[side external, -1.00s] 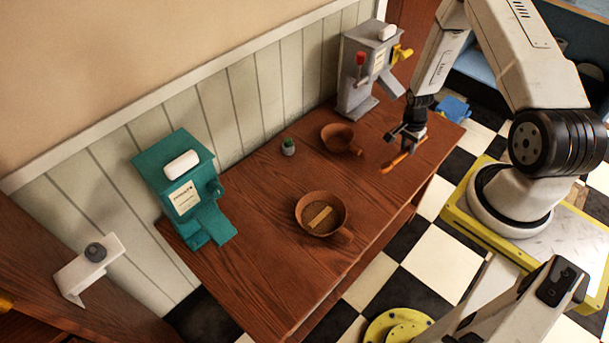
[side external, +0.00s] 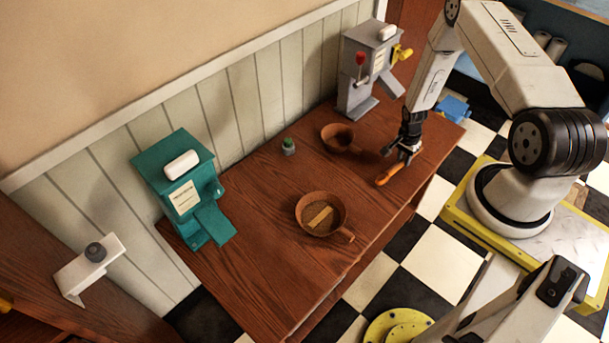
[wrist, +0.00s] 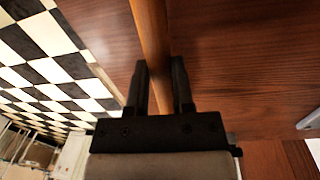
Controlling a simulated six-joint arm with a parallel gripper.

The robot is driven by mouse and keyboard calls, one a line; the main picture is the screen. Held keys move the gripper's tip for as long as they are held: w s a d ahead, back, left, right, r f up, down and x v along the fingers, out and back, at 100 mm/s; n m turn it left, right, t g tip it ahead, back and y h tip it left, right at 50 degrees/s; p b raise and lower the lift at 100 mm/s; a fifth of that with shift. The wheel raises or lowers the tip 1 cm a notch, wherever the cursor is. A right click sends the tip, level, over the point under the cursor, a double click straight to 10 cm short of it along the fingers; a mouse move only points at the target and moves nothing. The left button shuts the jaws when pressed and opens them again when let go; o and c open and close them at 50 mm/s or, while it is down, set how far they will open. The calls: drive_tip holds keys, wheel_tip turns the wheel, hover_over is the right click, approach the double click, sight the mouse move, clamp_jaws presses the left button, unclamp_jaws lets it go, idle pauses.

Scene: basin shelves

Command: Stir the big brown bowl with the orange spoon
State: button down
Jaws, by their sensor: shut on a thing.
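The orange spoon (side external: 386,177) is at the right part of the wooden table. My gripper (side external: 404,154) is shut on it, close over the tabletop. In the wrist view the spoon's handle (wrist: 151,40) runs between the two dark fingers of my gripper (wrist: 159,85). I cannot tell whether the spoon touches the table. The big brown bowl (side external: 301,222) stands upright nearer the camera, to the left of my gripper. It holds a brownish content with a light flat piece, and its handle points to the lower right. My gripper is apart from this bowl.
A smaller brown bowl (side external: 327,133) stands just left of my gripper. A teal dispenser (side external: 180,200) and a grey dispenser (side external: 352,85) stand along the back. The table between the bowls is clear.

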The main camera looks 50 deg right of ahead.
sight(403, 159)
drive_tip(key=shift+f, duration=0.6)
idle(0.6)
drive_tip(key=shift+c, duration=0.8)
unclamp_jaws()
drive_tip(key=shift+r, duration=0.2)
drive_tip(key=shift+w+r, duration=0.15)
drive_tip(key=shift+r, duration=1.25)
drive_tip(key=shift+w+r, duration=0.1)
drive_tip(key=shift+r, duration=1.25)
drive_tip(key=shift+r, duration=0.1)
